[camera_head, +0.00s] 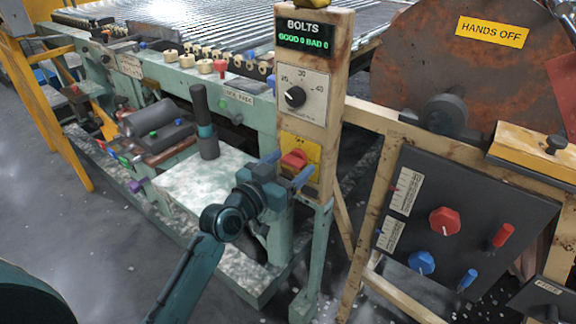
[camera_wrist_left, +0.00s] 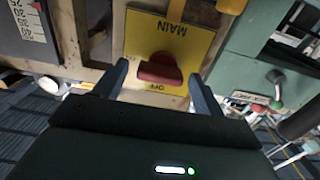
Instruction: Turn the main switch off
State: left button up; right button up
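The main switch is a red knob (camera_head: 294,159) on a yellow plate (camera_head: 313,152), low on the wooden post. In the left wrist view the red knob (camera_wrist_left: 160,69) sits on the yellow plate (camera_wrist_left: 145,38), which reads MAIN and OFF in turned lettering. The knob's long side lies roughly across that picture. My left gripper (camera_head: 289,165) is open in front of the plate, with one finger on each side of the knob. In the left wrist view the left gripper (camera_wrist_left: 159,72) shows gaps between fingers and knob. My right gripper is out of view.
A black dial (camera_head: 295,97) and a BOLTS display (camera_head: 305,37) are above the switch on the post. A dark panel (camera_head: 400,243) with red and blue controls stands at the right. A green machine frame (camera_head: 150,65) runs along the left.

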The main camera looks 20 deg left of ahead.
pick_arm(q)
jog(key=c, duration=0.9)
